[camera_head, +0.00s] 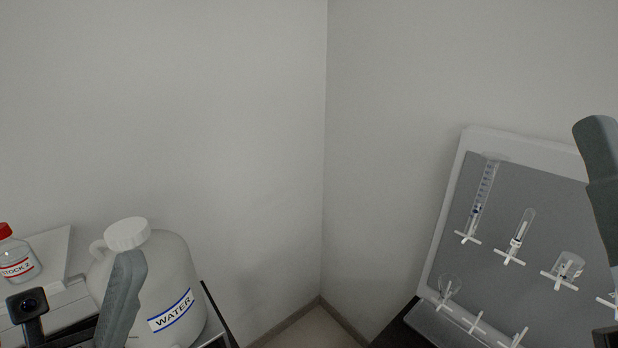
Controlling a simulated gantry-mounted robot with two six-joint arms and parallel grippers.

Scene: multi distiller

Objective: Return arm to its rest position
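A grey part of my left arm stands at the lower left, in front of the white water jug (178,262). A grey part of my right arm enters at the right edge, in front of the grey board (540,215). I see no fingertips of either gripper, so I cannot see whether they hold anything.
The jug has a white cap and a "WATER" label. A red-capped bottle (18,262) labelled "STOCK 2" stands at the far left. Glassware, including a graduated cylinder (481,198), hangs on white pegs on the tilted board. Between both sides are bare walls and open floor (312,330).

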